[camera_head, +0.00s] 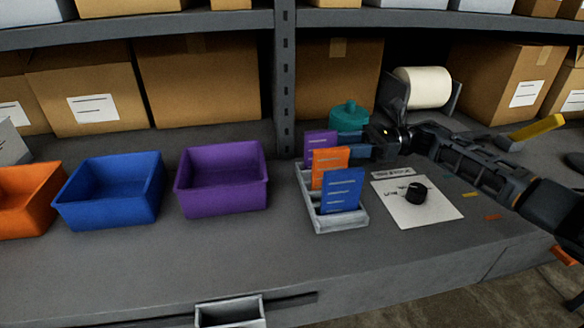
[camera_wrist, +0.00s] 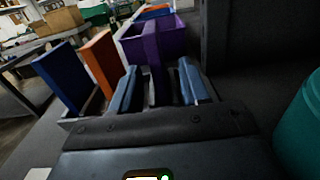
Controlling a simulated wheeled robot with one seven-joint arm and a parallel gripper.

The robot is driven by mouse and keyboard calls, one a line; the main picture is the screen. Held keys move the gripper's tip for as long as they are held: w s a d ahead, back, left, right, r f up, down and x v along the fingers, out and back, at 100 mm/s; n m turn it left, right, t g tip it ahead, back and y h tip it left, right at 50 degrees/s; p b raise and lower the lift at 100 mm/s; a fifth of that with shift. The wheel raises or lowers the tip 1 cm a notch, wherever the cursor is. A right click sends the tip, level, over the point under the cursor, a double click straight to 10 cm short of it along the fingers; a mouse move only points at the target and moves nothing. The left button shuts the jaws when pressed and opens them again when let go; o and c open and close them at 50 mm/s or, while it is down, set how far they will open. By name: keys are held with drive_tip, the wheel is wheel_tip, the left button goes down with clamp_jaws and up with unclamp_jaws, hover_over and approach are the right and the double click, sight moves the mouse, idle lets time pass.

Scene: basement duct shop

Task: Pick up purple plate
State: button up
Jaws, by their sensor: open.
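The purple plate (camera_head: 317,141) stands upright at the back of a grey slotted rack (camera_head: 343,221), behind an orange plate (camera_head: 330,162) and a blue plate (camera_head: 343,188). My gripper (camera_head: 357,151) reaches in from the right, with its fingers near the purple plate. In the wrist view the purple plate (camera_wrist: 153,55) shows between the two open fingers of my gripper (camera_wrist: 160,85), with gaps on both sides. The orange plate (camera_wrist: 103,62) and blue plate (camera_wrist: 62,75) stand to the left there. The lower part of the purple plate is hidden.
A teal canister (camera_head: 349,117) stands just behind my gripper. Purple (camera_head: 222,191), blue (camera_head: 108,205) and orange (camera_head: 25,212) bins stand to the left. A shelf post (camera_head: 285,90) rises behind.

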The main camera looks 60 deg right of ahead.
sight(305, 149)
drive_tip(key=p+x, duration=0.3)
drive_tip(key=x, duration=0.5)
drive_tip(key=shift+s+a+r+p, duration=0.15)
drive_tip(key=shift+s+a+p, duration=0.05)
drive_tip(key=shift+p, duration=0.2)
drive_tip(key=shift+w, duration=0.1)
clamp_jaws()
